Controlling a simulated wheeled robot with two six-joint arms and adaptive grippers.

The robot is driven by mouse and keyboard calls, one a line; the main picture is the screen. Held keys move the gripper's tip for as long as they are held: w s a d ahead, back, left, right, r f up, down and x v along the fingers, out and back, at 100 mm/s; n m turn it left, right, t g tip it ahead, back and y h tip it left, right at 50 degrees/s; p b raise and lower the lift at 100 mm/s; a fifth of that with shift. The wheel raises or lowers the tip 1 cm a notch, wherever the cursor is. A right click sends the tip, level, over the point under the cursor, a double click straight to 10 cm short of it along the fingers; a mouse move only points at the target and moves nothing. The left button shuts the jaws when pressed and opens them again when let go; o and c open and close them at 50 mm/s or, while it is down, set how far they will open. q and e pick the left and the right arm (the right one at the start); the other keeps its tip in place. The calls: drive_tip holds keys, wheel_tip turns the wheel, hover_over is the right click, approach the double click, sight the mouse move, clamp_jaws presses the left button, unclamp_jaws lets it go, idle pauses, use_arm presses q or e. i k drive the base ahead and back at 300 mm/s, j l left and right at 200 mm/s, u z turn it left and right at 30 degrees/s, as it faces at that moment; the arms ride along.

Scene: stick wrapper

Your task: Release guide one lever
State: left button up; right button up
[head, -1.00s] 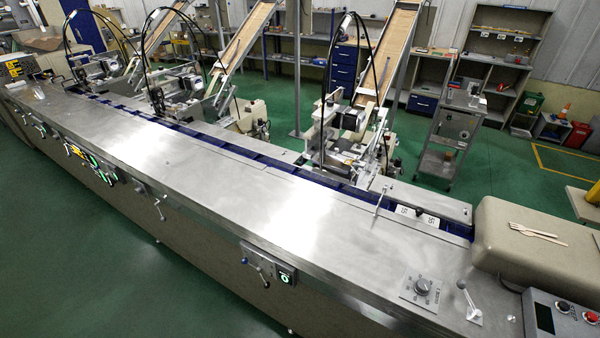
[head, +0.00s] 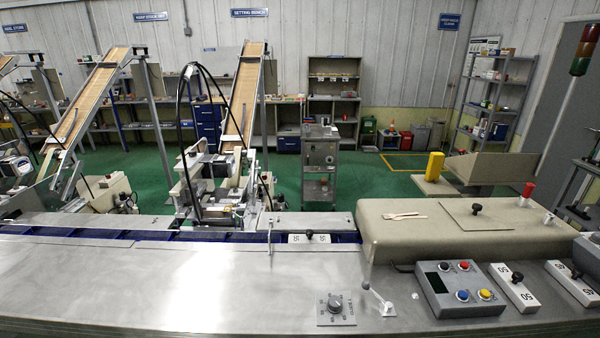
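A metal lever (head: 368,272) stands up from a small base plate on the steel top, right of centre in the head view. A dial plate with a round knob (head: 335,303) lies just left of it. A small thin post or handle (head: 270,236) stands at the near edge of the blue conveyor channel (head: 120,236). I cannot read any label that tells which of these is the guide one lever. Neither of my grippers shows in the head view.
The steel machine top (head: 180,285) is mostly bare. A button box (head: 460,288) and white numbered plates (head: 513,287) lie at the right. A feeder unit (head: 215,180) stands behind the channel.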

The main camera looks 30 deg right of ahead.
sight(366, 284)
drive_tip(key=k+l+z, duration=0.1)
drive_tip(key=z, duration=1.45)
